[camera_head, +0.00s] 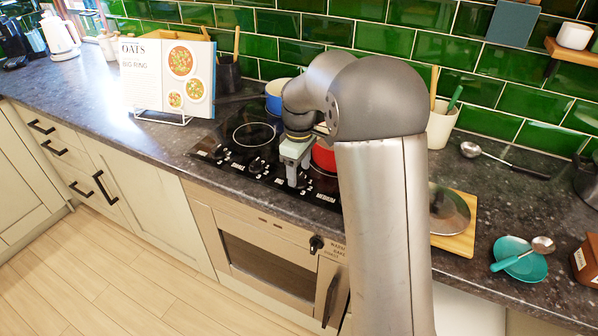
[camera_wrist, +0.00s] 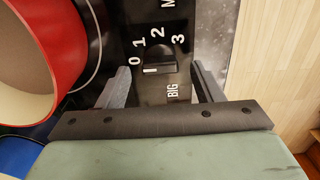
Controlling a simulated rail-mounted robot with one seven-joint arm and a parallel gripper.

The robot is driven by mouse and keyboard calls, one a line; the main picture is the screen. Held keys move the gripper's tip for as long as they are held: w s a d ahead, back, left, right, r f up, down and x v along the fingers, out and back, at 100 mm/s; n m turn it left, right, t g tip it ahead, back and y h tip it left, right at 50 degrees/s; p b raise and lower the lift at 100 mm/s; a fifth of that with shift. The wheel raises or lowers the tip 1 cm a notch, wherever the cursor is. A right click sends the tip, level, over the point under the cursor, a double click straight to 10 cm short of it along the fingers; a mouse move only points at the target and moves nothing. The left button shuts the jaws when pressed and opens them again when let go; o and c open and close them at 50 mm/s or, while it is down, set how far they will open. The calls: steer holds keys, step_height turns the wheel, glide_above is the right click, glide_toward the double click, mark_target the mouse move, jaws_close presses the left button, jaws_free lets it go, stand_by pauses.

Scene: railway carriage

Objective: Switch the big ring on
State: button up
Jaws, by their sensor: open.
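The hob (camera_head: 222,143) is black glass with knobs and white labels along its front edge. The wrist view shows a black knob (camera_wrist: 160,66) with 0, 1, 2 and 3 around it and the label BIG (camera_wrist: 172,91) beside it. The knob's white mark lies on its left side, toward the 0. My gripper (camera_head: 292,180) is over the hob's front edge, pointing down. In the wrist view its fingers are open, one on each side of the knob. I cannot tell whether they touch it. An open cookbook (camera_head: 165,80) reads BIG RING.
A red pot (camera_wrist: 35,60) stands on the hob close to my gripper. A blue pot (camera_head: 274,98) stands behind it. My arm hides part of the hob. A lid (camera_head: 449,211) lies on a wooden board to the right.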

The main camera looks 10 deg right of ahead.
steer(key=shift+f, duration=0.8)
steer(key=c, duration=1)
